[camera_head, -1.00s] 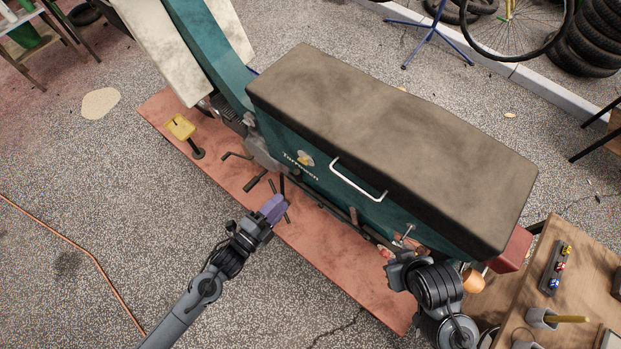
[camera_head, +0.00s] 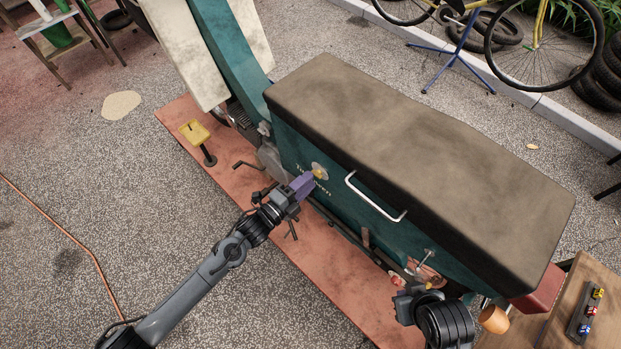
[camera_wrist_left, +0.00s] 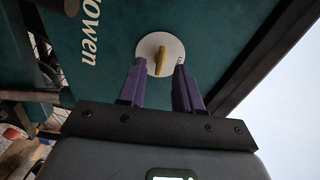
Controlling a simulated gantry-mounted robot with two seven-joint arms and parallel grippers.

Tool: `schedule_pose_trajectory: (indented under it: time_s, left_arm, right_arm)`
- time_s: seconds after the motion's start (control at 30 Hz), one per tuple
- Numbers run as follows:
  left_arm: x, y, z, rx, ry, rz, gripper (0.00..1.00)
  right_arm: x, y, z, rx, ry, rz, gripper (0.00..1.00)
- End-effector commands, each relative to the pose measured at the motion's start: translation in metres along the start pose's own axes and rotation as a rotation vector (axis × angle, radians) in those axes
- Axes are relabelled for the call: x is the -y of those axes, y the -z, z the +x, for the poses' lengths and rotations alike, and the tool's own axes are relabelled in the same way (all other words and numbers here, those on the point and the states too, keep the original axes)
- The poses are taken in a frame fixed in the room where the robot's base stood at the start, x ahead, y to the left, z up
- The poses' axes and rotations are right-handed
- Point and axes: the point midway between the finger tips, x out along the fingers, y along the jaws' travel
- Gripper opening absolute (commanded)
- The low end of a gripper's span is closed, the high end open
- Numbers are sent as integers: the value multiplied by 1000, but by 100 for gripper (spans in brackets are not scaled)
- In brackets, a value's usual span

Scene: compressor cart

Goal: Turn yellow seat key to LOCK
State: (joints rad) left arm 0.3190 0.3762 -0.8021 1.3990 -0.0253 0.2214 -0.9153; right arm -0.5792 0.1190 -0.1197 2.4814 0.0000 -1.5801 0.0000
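The yellow seat key (camera_head: 317,172) sits in a round pale plate (camera_head: 322,168) on the teal side panel, below the dark seat. In the left wrist view the key (camera_wrist_left: 161,60) stands roughly upright, slightly tilted, in the middle of the plate (camera_wrist_left: 150,47). My left gripper (camera_head: 308,181) has purple fingers pointed at the key. In the left wrist view the left gripper (camera_wrist_left: 159,76) is open, with its fingertips apart on either side of the key and the key visible between them. My right gripper (camera_head: 413,292) is near the panel's lower right; its fingers are hard to make out.
A silver grab handle (camera_head: 375,198) sticks out right of the key. The dark seat (camera_head: 420,135) overhangs the panel. A small yellow-topped stand (camera_head: 195,132) is on the red platform (camera_head: 300,255). A wooden table (camera_head: 560,310) is at the lower right.

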Motion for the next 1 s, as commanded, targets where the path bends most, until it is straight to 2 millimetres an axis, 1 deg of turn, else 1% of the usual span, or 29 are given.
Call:
schedule_pose_trajectory:
  time_s: [0.03,0.2,0.57,0.8,1.0]
  left_arm:
    - [0,0,7,0,1,0,34]
    - [0,0,19,0,1,0,34]
    - [0,0,22,1,0,0,34]
    - [0,0,22,1,0,-1,0]
    - [0,0,21,1,0,-1,0]
  right_arm:
    - [0,0,1,0,1,1,0]
    - [1,0,2,0,3,4,0]
    - [1,-1,2,1,3,3,0]
    - [-1,-1,2,3,-3,-4,0]
    - [-1,-2,2,3,-4,-7,0]
